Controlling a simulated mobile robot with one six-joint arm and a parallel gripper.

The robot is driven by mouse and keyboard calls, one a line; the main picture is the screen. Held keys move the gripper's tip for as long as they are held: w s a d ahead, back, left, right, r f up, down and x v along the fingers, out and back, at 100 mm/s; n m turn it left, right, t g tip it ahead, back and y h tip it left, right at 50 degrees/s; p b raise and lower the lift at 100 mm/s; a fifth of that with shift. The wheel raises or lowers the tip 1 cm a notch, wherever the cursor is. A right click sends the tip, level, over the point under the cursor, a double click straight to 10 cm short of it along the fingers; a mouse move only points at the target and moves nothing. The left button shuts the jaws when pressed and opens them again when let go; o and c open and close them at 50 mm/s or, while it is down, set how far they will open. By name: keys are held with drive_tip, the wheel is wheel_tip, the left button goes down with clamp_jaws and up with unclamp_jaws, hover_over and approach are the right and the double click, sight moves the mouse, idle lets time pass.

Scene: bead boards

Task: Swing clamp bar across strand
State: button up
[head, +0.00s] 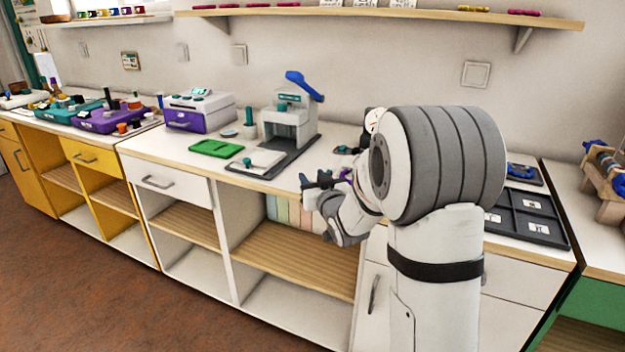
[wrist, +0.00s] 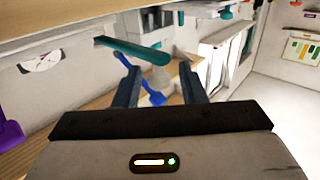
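My gripper (head: 314,180) hangs at the counter's front edge in the head view. In the wrist view my gripper (wrist: 156,66) is open, its two dark fingers apart with nothing held between them. A long teal bar (wrist: 132,50) reaches across beyond the fingertips, apart from them as far as I can tell. A blue piece (wrist: 152,95) shows in the gap between the fingers, farther off. I cannot tell for certain whether the teal bar is the clamp bar. No strand can be made out. My arm hides part of the counter in the head view.
A grey-white press with a blue lever (head: 304,86) stands on the counter, with a green tray (head: 215,149) and a purple-white machine (head: 199,110) to its left. A dark compartment tray (head: 560,238) lies right of my arm. A purple piece (wrist: 9,130) is at the wrist view's left.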

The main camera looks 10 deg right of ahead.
clamp_jaws()
drive_tip(key=shift+a, duration=0.25)
drive_tip(key=shift+d, duration=0.15)
drive_tip(key=shift+y, duration=0.3)
